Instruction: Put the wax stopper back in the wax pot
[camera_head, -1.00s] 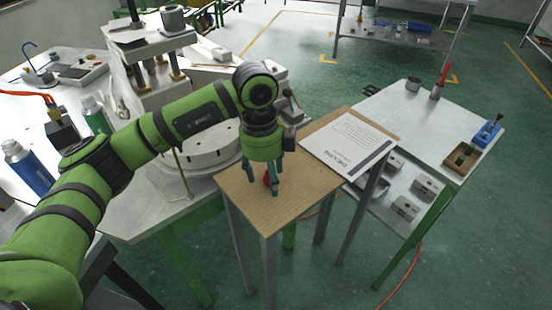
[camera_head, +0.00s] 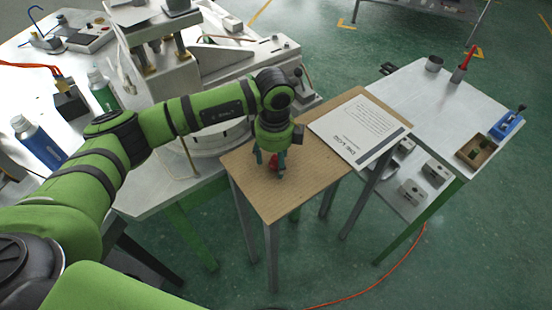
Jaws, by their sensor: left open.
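A small red object (camera_head: 274,160), likely the wax stopper, stands on the brown wooden board of a small table. My left gripper (camera_head: 270,163) points straight down over it from above, with its fingers open on either side of it. The fingers partly hide the red object, and I cannot tell whether they touch it. I cannot make out the wax pot for certain. My right gripper is not in view.
A printed sheet (camera_head: 357,131) lies on the board's right part. The white machine (camera_head: 215,62) stands behind my left arm. A side table (camera_head: 415,92) at right holds a grey cup (camera_head: 433,64), a red-handled tool (camera_head: 465,66) and a brown box (camera_head: 475,152).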

